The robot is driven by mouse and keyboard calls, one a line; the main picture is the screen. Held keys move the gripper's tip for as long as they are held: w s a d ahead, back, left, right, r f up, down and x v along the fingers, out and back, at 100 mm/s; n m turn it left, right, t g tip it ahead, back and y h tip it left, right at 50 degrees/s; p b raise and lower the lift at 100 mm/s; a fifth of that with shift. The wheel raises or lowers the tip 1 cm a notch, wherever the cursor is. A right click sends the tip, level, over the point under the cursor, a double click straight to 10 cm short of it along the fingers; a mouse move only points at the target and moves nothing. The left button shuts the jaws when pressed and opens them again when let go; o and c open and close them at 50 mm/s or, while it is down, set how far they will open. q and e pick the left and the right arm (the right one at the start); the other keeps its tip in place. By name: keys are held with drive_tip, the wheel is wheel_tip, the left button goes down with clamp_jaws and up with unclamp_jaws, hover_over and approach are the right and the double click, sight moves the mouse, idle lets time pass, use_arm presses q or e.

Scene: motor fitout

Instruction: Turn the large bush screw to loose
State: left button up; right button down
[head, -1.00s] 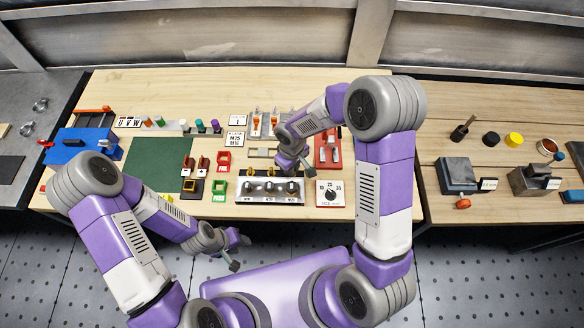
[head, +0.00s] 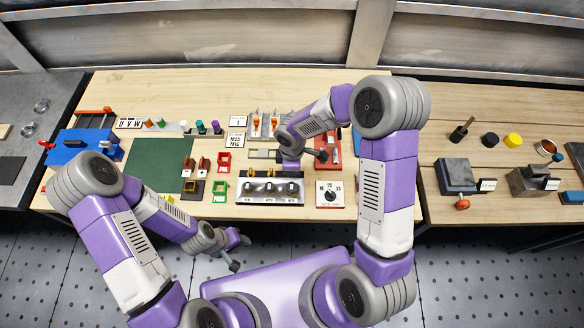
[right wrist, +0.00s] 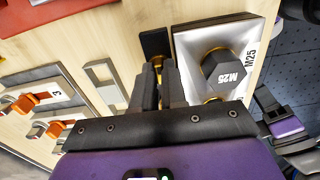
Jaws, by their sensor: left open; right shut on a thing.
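The silver panel (head: 240,199) holds a row of dark hex glands; the end one, marked M25 (right wrist: 222,68), shows large in the right wrist view. Brass screws stand along the panel's far edge. My right gripper (right wrist: 158,76) reaches down beside the M25 gland and is shut on a brass screw (right wrist: 157,62), which I take to be the large bush screw. The fingers hide most of it. In the head view my right gripper (head: 291,167) covers the far right corner of the panel. My left gripper (head: 238,252) is open and empty in front of the bench.
A dial box (head: 330,195) stands right of the panel. Green (head: 219,190) and red (head: 223,162) frames sit left of the panel. A green mat (head: 158,165) lies further left. Switches with orange levers (right wrist: 25,104) show in the wrist view.

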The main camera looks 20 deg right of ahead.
idle(0.4)
drive_tip(key=c, duration=1.2)
unclamp_jaws()
drive_tip(key=shift+r, duration=0.15)
wheel_tip(320, 180, up, 7)
drive_tip(key=shift+r+p, duration=0.2)
drive_tip(key=shift+p, duration=0.4)
